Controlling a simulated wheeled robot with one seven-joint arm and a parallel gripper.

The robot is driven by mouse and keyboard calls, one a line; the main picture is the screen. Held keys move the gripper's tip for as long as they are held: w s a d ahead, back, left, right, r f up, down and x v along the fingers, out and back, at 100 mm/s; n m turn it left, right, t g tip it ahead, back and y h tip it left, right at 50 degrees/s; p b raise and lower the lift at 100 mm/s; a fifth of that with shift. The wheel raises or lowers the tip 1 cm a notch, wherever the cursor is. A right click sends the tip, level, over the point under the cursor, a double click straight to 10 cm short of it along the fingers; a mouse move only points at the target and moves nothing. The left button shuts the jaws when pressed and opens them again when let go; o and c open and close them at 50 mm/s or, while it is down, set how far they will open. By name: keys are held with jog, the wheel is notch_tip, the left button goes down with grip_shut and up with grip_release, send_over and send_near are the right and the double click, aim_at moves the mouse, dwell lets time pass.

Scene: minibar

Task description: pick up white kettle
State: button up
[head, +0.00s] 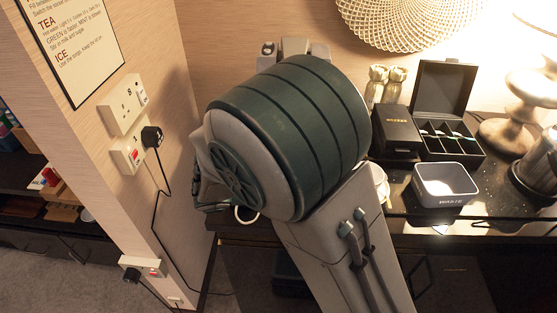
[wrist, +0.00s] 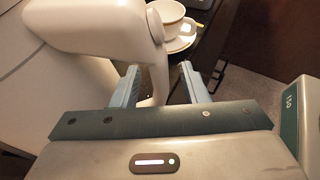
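The white kettle (wrist: 82,22) fills the upper left of the wrist view, with its body and a curved handle (wrist: 155,62) showing. My gripper (wrist: 160,85) is open, with one finger on each side of the handle. A gap shows between the handle and the right finger. The left finger is close to the handle, and I cannot tell whether they touch. In the head view my arm covers the kettle and most of the gripper.
A white cup on a saucer (wrist: 182,42) stands just beyond the fingers. In the head view, a grey bin (head: 445,186), black boxes (head: 396,132) and a lamp (head: 515,125) occupy the counter's right. A wall with sockets (head: 122,103) and a hanging cord (head: 163,180) is left of my arm.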

grip_shut()
jog(key=shift+w, duration=0.1)
dwell(1.3)
